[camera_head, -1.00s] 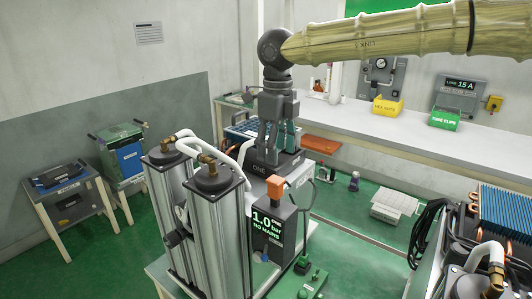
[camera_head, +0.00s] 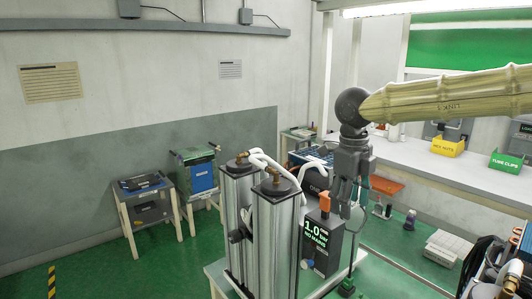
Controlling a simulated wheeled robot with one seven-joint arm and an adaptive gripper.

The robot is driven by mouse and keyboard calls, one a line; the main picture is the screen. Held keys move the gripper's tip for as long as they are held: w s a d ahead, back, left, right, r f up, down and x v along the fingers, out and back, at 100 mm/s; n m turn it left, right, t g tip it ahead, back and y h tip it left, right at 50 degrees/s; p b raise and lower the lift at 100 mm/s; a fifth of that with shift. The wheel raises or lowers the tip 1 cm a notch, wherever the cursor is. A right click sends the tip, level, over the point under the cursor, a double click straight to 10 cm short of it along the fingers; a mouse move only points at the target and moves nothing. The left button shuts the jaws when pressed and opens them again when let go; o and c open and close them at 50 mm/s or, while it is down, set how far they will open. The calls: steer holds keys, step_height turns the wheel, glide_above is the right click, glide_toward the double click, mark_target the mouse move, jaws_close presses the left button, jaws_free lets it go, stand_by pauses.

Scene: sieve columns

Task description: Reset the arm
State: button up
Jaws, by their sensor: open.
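My gripper (camera_head: 347,203) hangs from my arm (camera_head: 450,95), which comes in from the right. It points down, with its fingers apart and nothing seen between them. It appears above and behind the grey box with the display (camera_head: 322,240), which reads 1.0 and "NO MAINS". Two upright metal sieve columns (camera_head: 275,240) with brass fittings and white hoses stand to the left of the gripper. The gripper looks clear of the columns; its exact distance from the box cannot be told.
A white bench (camera_head: 450,165) along the back holds a yellow bin (camera_head: 447,147) and a green bin (camera_head: 506,162). Small side tables (camera_head: 150,195) stand by the left wall. A pale crate (camera_head: 447,248) lies on the green floor. The floor at front left (camera_head: 110,270) is clear.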

steer(key=d+f+n+t+h, duration=0.25)
steer(key=f+n, duration=0.25)
steer(key=f, duration=1.2)
steer(key=d+f+n+t+h, duration=0.1)
steer(key=d+f+n+h, duration=0.3)
steer(key=f, duration=1.3)
steer(key=s+a+f+n+y, duration=0.2)
steer(key=s+f+n, duration=0.35)
steer(key=f, duration=0.25)
steer(key=s+a+f+n+y, duration=0.2)
steer(key=s+f+n, duration=0.2)
steer(key=s+f, duration=0.3)
steer(key=s+f+n+g+y, duration=0.2)
steer(key=s+f+n, duration=0.3)
steer(key=s, duration=0.7)
steer(key=s+f+n+g+y, duration=0.2)
steer(key=s+f+n, duration=0.25)
steer(key=s, duration=0.75)
step_height(320, 180, down, 14)
steer(key=b, duration=1.5)
steer(key=shift+w+a+f+h, duration=0.15)
steer(key=shift+w+f+h, duration=0.05)
steer(key=shift+w+h, duration=0.15)
